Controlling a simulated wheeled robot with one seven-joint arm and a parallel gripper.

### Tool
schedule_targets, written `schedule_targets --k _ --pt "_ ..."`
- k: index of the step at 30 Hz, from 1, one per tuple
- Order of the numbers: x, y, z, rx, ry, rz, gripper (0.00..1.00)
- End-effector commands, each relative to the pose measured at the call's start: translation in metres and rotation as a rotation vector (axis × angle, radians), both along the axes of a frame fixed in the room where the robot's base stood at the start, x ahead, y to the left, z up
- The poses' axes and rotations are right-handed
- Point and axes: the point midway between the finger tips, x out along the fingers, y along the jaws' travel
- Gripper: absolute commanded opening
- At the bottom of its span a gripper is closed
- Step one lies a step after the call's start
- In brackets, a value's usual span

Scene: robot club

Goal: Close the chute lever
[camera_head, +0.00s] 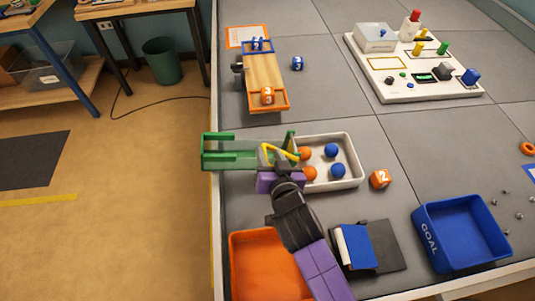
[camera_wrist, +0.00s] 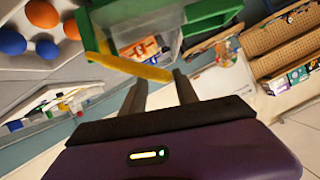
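The green chute (camera_head: 228,160) sits at the left edge of the grey table in the head view. Its green body also shows at the top of the wrist view (camera_wrist: 209,18). The yellow chute lever (camera_head: 268,151) is at the chute's right end, partly hidden by my gripper. In the wrist view the lever (camera_wrist: 130,66) runs slanting across, just beyond my fingertips. My gripper (camera_wrist: 159,77) has its two dark fingers apart, with the lever's lower end near the tips. I cannot tell whether they touch it.
A white tray (camera_head: 351,147) with orange and blue balls lies right beside my gripper. An orange bin (camera_head: 262,262), a blue goal bin (camera_head: 426,236) and an orange numbered cube (camera_head: 380,179) are nearby. A wooden ramp (camera_head: 264,74) stands behind the chute. The mid-table has free room.

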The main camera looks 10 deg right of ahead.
Motion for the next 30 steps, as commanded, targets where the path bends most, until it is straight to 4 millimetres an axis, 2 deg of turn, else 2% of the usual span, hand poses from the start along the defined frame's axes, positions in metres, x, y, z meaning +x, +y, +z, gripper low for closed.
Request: schedule_targets --k 8,11,21,25,30 --pt "-0.003 0.003 0.003 0.004 -0.005 0.006 0.36" --pt "-0.011 0.002 0.006 0.004 -0.006 0.007 0.36" --pt "-0.060 -0.005 0.023 0.003 -0.003 0.004 0.36" --pt "-0.069 -0.007 0.028 0.002 -0.003 0.003 0.36" --pt "-0.072 -0.007 0.030 0.002 -0.003 0.003 0.36"
